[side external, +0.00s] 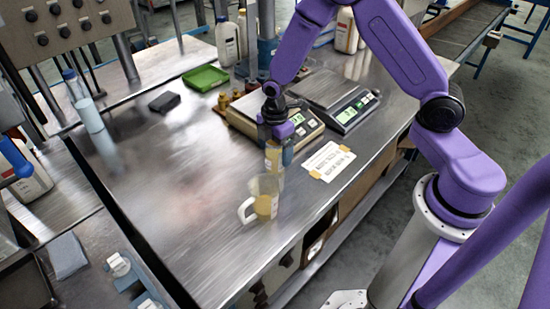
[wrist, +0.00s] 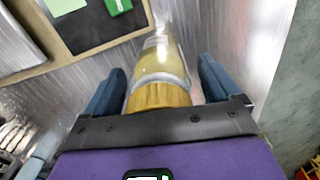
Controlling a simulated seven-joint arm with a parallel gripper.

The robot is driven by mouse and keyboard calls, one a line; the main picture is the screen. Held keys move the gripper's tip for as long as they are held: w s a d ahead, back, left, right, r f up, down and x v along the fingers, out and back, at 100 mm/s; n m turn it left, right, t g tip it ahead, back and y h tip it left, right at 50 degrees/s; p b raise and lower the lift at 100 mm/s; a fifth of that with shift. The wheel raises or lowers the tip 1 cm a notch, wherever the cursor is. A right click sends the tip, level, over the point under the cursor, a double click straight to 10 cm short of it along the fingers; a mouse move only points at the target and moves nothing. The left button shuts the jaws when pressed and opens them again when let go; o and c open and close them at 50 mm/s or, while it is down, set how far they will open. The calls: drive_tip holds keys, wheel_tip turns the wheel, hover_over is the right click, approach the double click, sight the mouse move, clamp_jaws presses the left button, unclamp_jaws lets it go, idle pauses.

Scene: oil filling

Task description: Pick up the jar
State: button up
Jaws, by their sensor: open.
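The jar (wrist: 158,62) has a yellow lid and a clear body with pale yellow contents. In the wrist view it sits between the two blue-grey fingers of my gripper (wrist: 161,70), with gaps visible on both sides. The lid is close to the palm. In the side external view my gripper (side external: 276,131) points down over the jar (side external: 273,158), which stands on the metal table and is partly hidden by the fingers and the jug. My gripper is open around the jar's upper part.
A clear handled jug (side external: 264,196) with amber contents stands just in front of the jar. Two scales (side external: 304,128) (side external: 346,112) stand behind and to the right. A paper label sheet (side external: 328,160) lies right of the jar. A green tray (side external: 205,78) is farther back. The table's left middle is clear.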

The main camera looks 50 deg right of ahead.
drive_tip(key=c, duration=1.2)
drive_tip(key=shift+r, duration=0.1)
